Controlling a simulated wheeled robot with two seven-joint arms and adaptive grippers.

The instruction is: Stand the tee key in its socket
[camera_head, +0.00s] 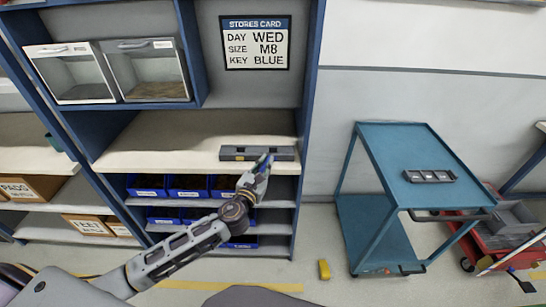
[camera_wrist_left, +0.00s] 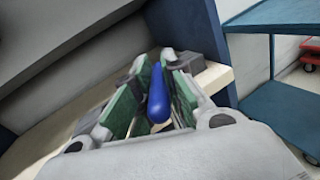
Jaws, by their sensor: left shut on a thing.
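My left gripper (camera_head: 262,168) reaches up to the front of the wooden shelf. It is shut on the tee key, whose blue handle (camera_wrist_left: 158,97) lies between the green finger pads in the left wrist view. The rest of the key is hidden by the gripper or too small to make out. A dark grey block with recesses (camera_head: 232,154) sits on the shelf right behind the gripper, which covers part of it. I cannot tell whether the key touches the block. Which recess is the key's socket is not clear. My right gripper is out of view.
A stores card (camera_head: 255,43) reads WED, M8, BLUE. Blue bins (camera_head: 188,183) fill the shelves below. A blue cart (camera_head: 392,145) on the right carries a dark tray (camera_head: 430,176). A yellow object (camera_head: 324,269) lies on the floor. The shelf's left part is clear.

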